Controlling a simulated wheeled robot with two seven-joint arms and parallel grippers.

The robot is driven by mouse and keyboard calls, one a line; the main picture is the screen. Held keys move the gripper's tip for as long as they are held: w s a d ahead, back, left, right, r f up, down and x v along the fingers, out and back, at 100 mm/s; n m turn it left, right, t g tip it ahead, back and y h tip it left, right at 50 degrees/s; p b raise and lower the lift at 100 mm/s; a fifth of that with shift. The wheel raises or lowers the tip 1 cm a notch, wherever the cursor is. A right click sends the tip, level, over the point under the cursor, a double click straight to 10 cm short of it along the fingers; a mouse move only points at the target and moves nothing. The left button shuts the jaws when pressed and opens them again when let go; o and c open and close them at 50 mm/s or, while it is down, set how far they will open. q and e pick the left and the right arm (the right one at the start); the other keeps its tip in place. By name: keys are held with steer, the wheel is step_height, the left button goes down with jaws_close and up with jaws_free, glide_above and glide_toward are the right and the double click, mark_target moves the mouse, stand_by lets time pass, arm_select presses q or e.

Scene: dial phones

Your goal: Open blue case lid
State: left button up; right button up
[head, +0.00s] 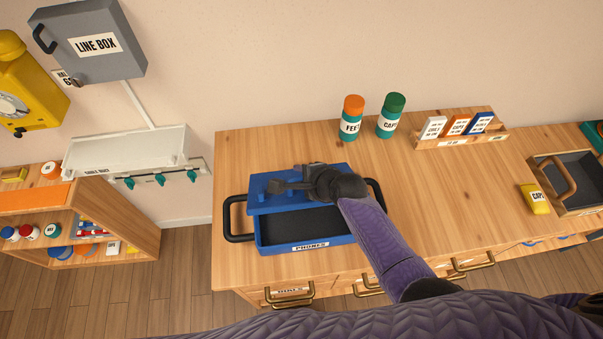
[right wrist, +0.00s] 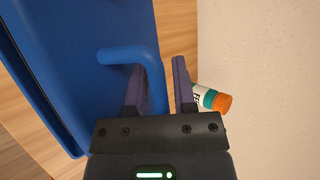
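The blue case (head: 308,243) with a PHONES label stands on the wooden cabinet top in the head view. Its blue lid (head: 300,204) is raised toward the back, and the dark interior shows along the front. My right gripper (head: 277,187) is over the lid. In the right wrist view, the lid's bent blue handle (right wrist: 128,54) reaches between the fingers of my right gripper (right wrist: 160,85). A gap shows between the handle and the right finger, so the fingers look open around it. My left gripper is not in view.
Orange-capped (head: 352,117) and green-capped (head: 391,115) jars stand behind the case. A card rack (head: 462,141) is at the back right. A yellow box (head: 534,199) and a grey-lined tray (head: 572,183) lie further right. The cabinet top between case and yellow box is mostly clear.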

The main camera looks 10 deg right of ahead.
steer(key=p+v, duration=0.4)
steer(key=v, duration=0.5)
steer(key=shift+r, duration=0.15)
steer(key=shift+s+d+r, duration=0.2)
steer(key=shift+s, duration=0.1)
